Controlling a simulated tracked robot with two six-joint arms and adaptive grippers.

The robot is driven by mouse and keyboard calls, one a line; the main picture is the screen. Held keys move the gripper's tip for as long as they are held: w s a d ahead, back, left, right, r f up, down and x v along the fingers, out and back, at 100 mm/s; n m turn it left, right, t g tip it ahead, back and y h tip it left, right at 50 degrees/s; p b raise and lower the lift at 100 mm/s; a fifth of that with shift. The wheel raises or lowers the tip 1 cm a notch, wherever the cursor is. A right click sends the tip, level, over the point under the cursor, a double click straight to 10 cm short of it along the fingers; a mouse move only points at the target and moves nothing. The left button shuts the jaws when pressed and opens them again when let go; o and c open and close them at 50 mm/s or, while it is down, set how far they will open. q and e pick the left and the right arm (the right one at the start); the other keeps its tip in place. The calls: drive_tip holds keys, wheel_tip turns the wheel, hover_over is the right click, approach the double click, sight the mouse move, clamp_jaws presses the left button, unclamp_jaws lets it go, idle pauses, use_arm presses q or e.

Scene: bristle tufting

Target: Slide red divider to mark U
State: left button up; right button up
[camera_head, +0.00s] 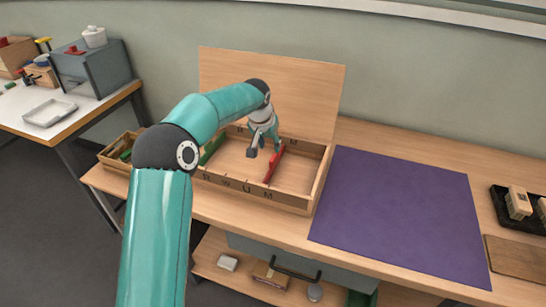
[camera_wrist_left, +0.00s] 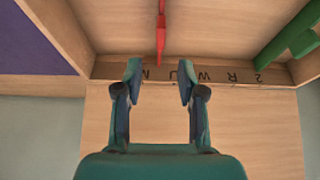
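The red divider (camera_head: 273,166) stands in the open wooden box (camera_head: 318,180), crosswise, with its near end by the front wall between the letters U and M. The mark U (camera_head: 245,190) is just left of that end. My left gripper (camera_head: 265,150) is over the box, beside the divider's far part. In the left wrist view the fingers (camera_wrist_left: 160,72) are apart and empty, and the red divider (camera_wrist_left: 161,38) lies ahead, in line with the gap between them. Letters show on a box wall there, partly hidden by the fingers. My right gripper is out of view.
A green divider (camera_wrist_left: 287,35) stands in the box's left part in the head view. The raised lid (camera_head: 310,95) is behind the box. A purple mat (camera_head: 400,210) lies to the right, clear. A small crate (camera_head: 115,150) is at the left.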

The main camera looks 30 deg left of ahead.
sight(272, 158)
use_arm(q)
drive_tip(key=p+x, duration=0.1)
drive_tip(key=x, duration=0.8)
drive_tip(key=shift+w+a+f, duration=0.1)
drive_tip(key=shift+w+f, duration=0.05)
drive_tip(key=shift+f, duration=0.15)
clamp_jaws()
